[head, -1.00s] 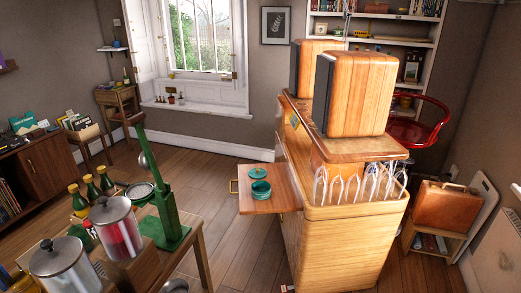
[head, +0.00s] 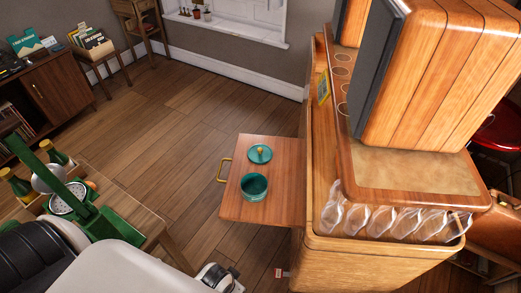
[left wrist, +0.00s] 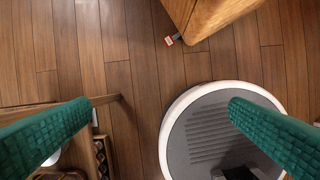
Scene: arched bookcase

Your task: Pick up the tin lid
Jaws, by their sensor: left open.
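The tin lid (head: 260,153) is a small round teal disc with a gold knob. It lies flat on a wooden pull-out board (head: 280,165) at the side of the cabinet, in the head view. An open round teal tin (head: 254,186) stands just in front of it on the same board. My left gripper (left wrist: 160,110) is open and empty, its two green textured fingers wide apart above the floor in the left wrist view. The lid does not show in that view. My right gripper is not seen.
The wooden cabinet (head: 345,265) with glasses (head: 385,220) and a large wooden box (head: 440,90) fills the right. A yellow handle (head: 223,170) projects from the board's left edge. Bare floor (head: 185,120) lies between.

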